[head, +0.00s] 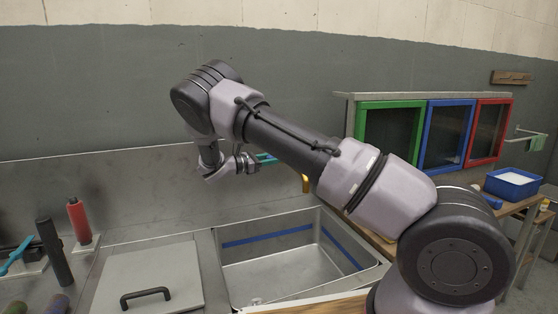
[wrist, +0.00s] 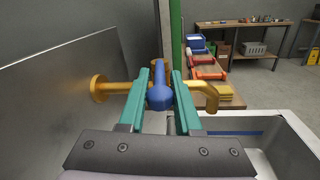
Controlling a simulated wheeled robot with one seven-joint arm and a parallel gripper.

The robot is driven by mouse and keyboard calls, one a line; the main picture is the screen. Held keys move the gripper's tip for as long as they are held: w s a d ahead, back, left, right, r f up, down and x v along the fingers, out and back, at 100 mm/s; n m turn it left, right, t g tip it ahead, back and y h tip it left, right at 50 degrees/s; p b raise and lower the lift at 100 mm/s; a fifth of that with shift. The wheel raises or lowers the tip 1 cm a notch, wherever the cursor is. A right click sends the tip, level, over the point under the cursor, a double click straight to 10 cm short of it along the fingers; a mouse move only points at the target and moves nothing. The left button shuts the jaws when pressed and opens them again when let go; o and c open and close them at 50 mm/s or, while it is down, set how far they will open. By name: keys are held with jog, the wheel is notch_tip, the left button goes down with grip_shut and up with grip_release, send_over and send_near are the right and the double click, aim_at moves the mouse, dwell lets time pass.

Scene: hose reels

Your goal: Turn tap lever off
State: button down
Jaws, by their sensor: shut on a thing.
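A brass tap (wrist: 206,92) comes out of the metal wall panel at the left in the wrist view, and its spout bends down at the right. Its blue lever (wrist: 160,92) stands between the two teal fingers of my gripper (wrist: 160,88), which is shut on it. The lever points toward the camera. In the head view my gripper (head: 262,159) is at the wall behind the sink, mostly hidden by my arm. A small part of the brass spout (head: 305,184) shows there beside my arm.
A steel sink (head: 290,262) with a blue line inside lies below the tap. A lid with a black handle (head: 146,294) is left of it. Bottles, including a red one (head: 79,221), stand further left. Green, blue and red framed cabinets (head: 447,133) and a blue tray (head: 512,184) are at the right.

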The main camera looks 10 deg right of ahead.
jog(key=shift+w+a+m+g+h, duration=0.15)
jog(key=shift+w+m+g, duration=0.2)
jog(key=shift+g, duration=0.25)
jog(key=shift+w+m+g+h, duration=0.2)
jog(key=shift+m+g, duration=0.25)
jog(key=shift+g, duration=0.15)
jog(key=c, duration=0.8)
grip_release()
jog(key=shift+c, duration=0.2)
jog(key=s+a, duration=0.1)
jog(key=a, duration=0.9)
jog(key=shift+s+a, duration=0.3)
jog(key=shift+s, duration=0.05)
